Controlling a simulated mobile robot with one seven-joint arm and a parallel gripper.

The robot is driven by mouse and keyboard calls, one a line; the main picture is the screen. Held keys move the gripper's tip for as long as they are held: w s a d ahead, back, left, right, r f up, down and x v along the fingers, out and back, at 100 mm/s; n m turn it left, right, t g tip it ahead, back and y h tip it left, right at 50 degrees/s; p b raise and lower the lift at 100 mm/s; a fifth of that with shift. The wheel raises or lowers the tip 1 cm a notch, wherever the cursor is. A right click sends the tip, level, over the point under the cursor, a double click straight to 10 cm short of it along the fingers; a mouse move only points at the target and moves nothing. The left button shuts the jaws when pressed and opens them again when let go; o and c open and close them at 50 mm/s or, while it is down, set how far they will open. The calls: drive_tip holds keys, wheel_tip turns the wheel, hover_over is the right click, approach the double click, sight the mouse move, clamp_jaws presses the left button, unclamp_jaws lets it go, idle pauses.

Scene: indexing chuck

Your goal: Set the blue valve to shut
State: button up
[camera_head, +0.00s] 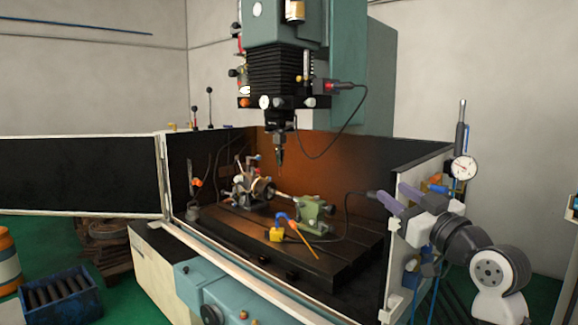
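A small blue valve (282,219) shows beside an orange nozzle (301,242) and a yellow block (276,235) on the machine table. It is too small in the picture to tell which way its handle is set. My gripper (387,191) is at the right, near the enclosure's right wall, its two lavender fingers pointing left. The fingers stand apart with nothing visible between them. The gripper is well to the right of the blue valve and not touching it.
The indexing chuck (260,188) and a green tailstock (315,212) stand on the machine table (232,226). The spindle (281,150) hangs above. The right enclosure wall (398,250) stands beside my arm. A dial gauge (463,168) is close behind my gripper.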

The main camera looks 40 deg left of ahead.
drive_tip(key=s+a+r+n+y+p, duration=0.1)
drive_tip(key=s+a+r+y, duration=0.2)
drive_tip(key=s, duration=0.6)
drive_tip(key=s+a+r+n+y+p, duration=0.1)
drive_tip(key=s+a+r+y+p, duration=0.1)
drive_tip(key=s+a, duration=0.6)
drive_tip(key=shift+s+r+t+y, duration=0.4)
drive_tip(key=shift+s+r+y, duration=0.35)
drive_tip(key=shift+r, duration=0.2)
